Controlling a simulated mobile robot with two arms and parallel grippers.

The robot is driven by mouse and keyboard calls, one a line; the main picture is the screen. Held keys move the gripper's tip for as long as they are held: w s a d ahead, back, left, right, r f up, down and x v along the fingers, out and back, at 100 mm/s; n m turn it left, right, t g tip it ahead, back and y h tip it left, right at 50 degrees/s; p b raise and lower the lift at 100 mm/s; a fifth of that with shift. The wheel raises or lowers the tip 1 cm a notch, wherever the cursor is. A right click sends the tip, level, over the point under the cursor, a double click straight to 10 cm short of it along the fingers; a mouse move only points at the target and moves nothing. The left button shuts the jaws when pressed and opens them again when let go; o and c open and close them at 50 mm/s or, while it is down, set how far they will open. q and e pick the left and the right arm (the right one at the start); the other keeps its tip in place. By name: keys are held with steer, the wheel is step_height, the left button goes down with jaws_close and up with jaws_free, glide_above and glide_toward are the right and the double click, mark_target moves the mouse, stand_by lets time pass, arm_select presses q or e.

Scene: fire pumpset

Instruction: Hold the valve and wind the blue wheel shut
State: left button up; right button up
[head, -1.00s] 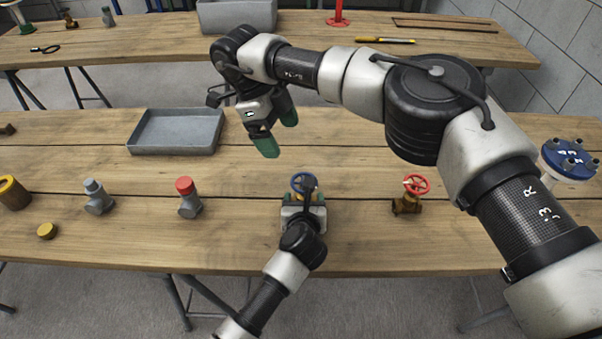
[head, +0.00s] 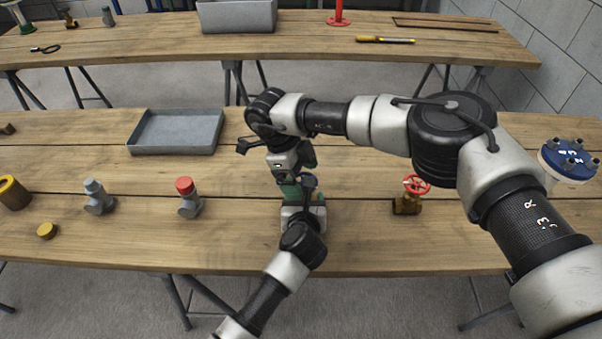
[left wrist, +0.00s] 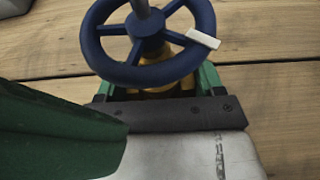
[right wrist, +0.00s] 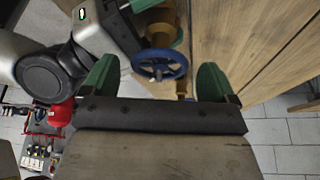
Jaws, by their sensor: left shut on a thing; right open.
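The valve has a brass body (right wrist: 160,33) and a blue wheel (left wrist: 150,42) with a pale tab on its rim. My left gripper (head: 303,212) is shut on the valve body, below the wheel, at the front of the near bench. In the head view my right gripper and arm hide the valve. My right gripper (head: 292,190) is open above the valve. In the right wrist view the blue wheel (right wrist: 160,65) lies between its spread green fingers, nearer the left one; I cannot tell if they touch. One large green finger (left wrist: 60,135) fills the left wrist view's lower left.
A brass valve with a red wheel (head: 408,200) stands to the right. A red-capped grey fitting (head: 189,198), another grey fitting (head: 97,198) and brass pieces (head: 46,231) are to the left. A grey tray (head: 175,148) lies behind. A blue flanged part (head: 568,160) is far right.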

steer(key=c, duration=0.9)
steer(key=shift+c, duration=0.2)
steer(key=shift+w+m, duration=0.1)
steer(key=shift+m, duration=0.3)
steer(key=m, duration=0.2)
steer(key=m+g+y, duration=0.1)
steer(key=m, duration=0.1)
steer(key=shift+w+d+m+g, duration=0.15)
steer(key=shift+m+g, duration=0.15)
steer(key=m+y, duration=0.1)
steer(key=m, duration=0.1)
steer(key=m+g+y, duration=0.1)
steer(key=m, duration=0.2)
steer(key=shift+w+d, duration=0.1)
steer(key=shift+d, duration=0.1)
steer(key=m+y, duration=0.1)
steer(key=m, duration=0.2)
steer(key=m+y, duration=0.1)
steer(key=m, duration=0.1)
steer(key=shift+d+m, duration=0.2)
steer(key=shift+m, duration=0.2)
steer(key=m+y, duration=0.1)
steer(key=m, duration=0.2)
steer(key=m+y, duration=0.1)
steer(key=m, duration=0.1)
steer(key=shift+d+m+t, duration=0.1)
steer(key=shift+m+t, duration=0.3)
